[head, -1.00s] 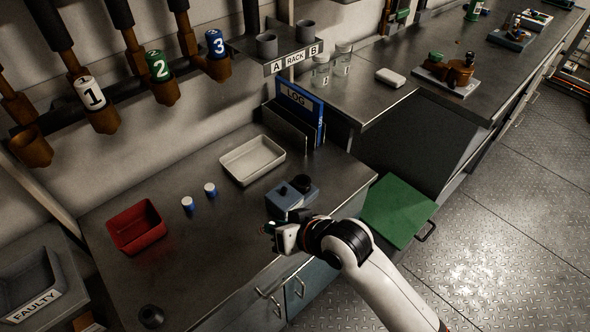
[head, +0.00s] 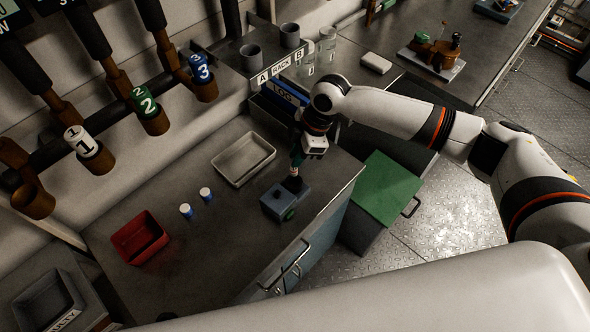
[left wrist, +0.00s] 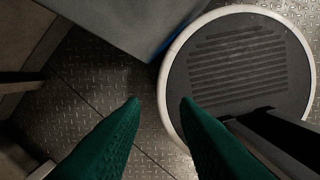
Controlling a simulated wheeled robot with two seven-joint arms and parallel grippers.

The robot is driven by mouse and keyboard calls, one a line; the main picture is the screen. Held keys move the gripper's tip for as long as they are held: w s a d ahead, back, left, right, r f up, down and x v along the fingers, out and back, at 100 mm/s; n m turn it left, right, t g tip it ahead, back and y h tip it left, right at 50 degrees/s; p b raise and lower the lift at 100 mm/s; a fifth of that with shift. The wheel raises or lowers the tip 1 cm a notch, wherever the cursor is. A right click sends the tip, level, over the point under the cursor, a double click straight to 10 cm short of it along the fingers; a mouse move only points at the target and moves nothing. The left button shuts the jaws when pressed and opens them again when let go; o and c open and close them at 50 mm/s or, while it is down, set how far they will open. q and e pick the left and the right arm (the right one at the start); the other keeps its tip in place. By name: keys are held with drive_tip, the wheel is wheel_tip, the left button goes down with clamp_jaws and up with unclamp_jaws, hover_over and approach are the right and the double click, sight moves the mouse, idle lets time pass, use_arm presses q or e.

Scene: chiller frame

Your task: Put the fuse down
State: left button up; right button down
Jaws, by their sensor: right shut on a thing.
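My right gripper (head: 296,163) is above the blue-grey box (head: 278,204) on the bench, pointing down at the black round socket (head: 293,184) on its top. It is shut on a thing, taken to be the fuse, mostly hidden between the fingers. Whether that thing touches the socket, I cannot tell. A green spot (head: 289,215) shows on the box's front. Two small blue-and-white cylinders (head: 186,211) (head: 206,195) stand on the bench. My left gripper (left wrist: 160,101) is open and empty above the floor in the left wrist view.
A white tray (head: 222,168) lies behind the box and a red bin (head: 157,246) is at the bench's left. The LOG binder (head: 284,92) stands behind the right arm. A green-topped unit (head: 386,190) stands right of the bench.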

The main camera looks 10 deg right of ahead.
wheel_tip(320, 180, down, 3)
drive_tip(key=shift+r, duration=0.15)
drive_tip(key=shift+f+p, duration=0.7)
drive_tip(key=shift+f, duration=1.5)
drive_tip(key=c, duration=1.3)
unclamp_jaws()
drive_tip(key=shift+b+v, duration=1.65)
drive_tip(key=shift+v, duration=4.35)
drive_tip(key=shift+w, duration=0.1)
